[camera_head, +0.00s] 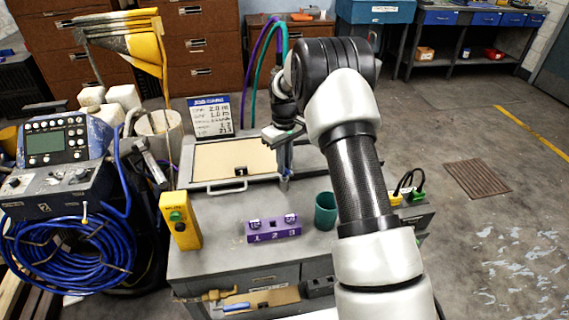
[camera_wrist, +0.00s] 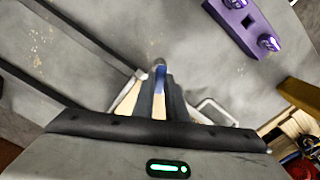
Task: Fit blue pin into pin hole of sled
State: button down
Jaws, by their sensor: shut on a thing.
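My gripper (camera_head: 285,175) is shut on the blue pin (camera_wrist: 160,76), above the grey top of the cart. In the wrist view the pin shows between the fingers (camera_wrist: 157,98), with a rounded grey tip; the fingers hide the rest. In the head view it hangs down beside the right end of a framed tan panel (camera_head: 225,162). This panel has a front handle and a small dark fitting with a light spot (camera_head: 241,171). I cannot tell if the panel is the sled, and no pin hole shows clearly. The pin's tip seems clear of the panel.
A purple block (camera_head: 273,229) marked 1 2 3 stands at the front, with a dark square opening in its middle. A teal cup (camera_head: 326,211) is right of it, a yellow box (camera_head: 180,221) left. A printed card (camera_head: 211,116) stands behind. Bare cart top lies between them.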

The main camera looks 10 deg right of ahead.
jog(key=shift+a, duration=0.1)
jog(key=c, duration=1.4)
grip_release()
jog(key=shift+r, duration=0.1)
jog(key=shift+w, duration=0.1)
jog(key=shift+r+p, duration=2.1)
jog(key=shift+r, duration=1.45)
